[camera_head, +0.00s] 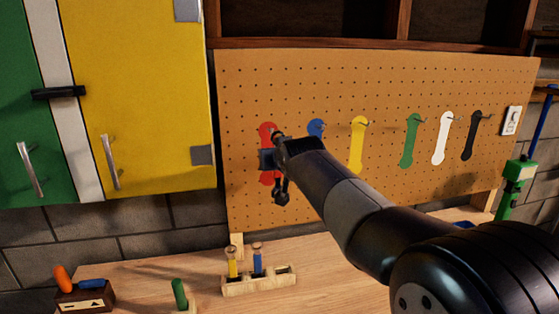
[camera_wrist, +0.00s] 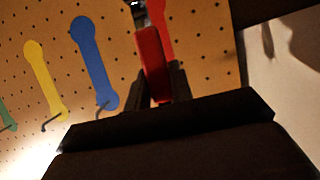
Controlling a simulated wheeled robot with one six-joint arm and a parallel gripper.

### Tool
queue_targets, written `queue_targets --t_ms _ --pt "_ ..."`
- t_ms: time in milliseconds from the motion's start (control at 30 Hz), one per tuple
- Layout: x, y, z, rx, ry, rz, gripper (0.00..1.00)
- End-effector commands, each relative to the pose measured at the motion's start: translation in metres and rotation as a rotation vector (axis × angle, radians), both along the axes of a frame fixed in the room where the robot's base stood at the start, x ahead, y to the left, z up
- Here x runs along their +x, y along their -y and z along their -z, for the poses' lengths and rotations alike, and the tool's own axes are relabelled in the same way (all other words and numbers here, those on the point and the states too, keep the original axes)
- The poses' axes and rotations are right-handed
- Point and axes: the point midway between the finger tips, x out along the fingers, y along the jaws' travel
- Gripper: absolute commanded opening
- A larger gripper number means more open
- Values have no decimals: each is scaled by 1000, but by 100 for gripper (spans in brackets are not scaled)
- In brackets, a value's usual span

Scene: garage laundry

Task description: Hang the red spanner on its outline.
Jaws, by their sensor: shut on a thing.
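The red spanner (camera_wrist: 152,62) is between my gripper's fingers (camera_wrist: 160,92) in the wrist view, held in front of the pegboard. A brighter red outline (camera_wrist: 158,14) shows partly behind it. In the head view, red (camera_head: 268,131) shows above and below my gripper (camera_head: 270,159) at the left of the pegboard (camera_head: 390,80); I cannot tell spanner from outline there. My gripper is shut on the spanner. The red outline's hook is hidden, and I cannot tell whether the spanner touches the board.
Blue (camera_head: 316,126), yellow (camera_head: 358,143), green (camera_head: 410,140), white (camera_head: 442,137) and black (camera_head: 474,135) outlines continue rightward, with hooks near their tops. A yellow cabinet (camera_head: 150,80) stands left. Below, the workbench (camera_head: 330,275) bears a wooden rack (camera_head: 260,285) with yellow and blue handles.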

Motion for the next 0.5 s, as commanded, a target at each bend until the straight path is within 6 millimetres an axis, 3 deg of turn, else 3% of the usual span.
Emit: queue_targets --t_ms 500 --pt "31 -6 2 0 0 1 0"
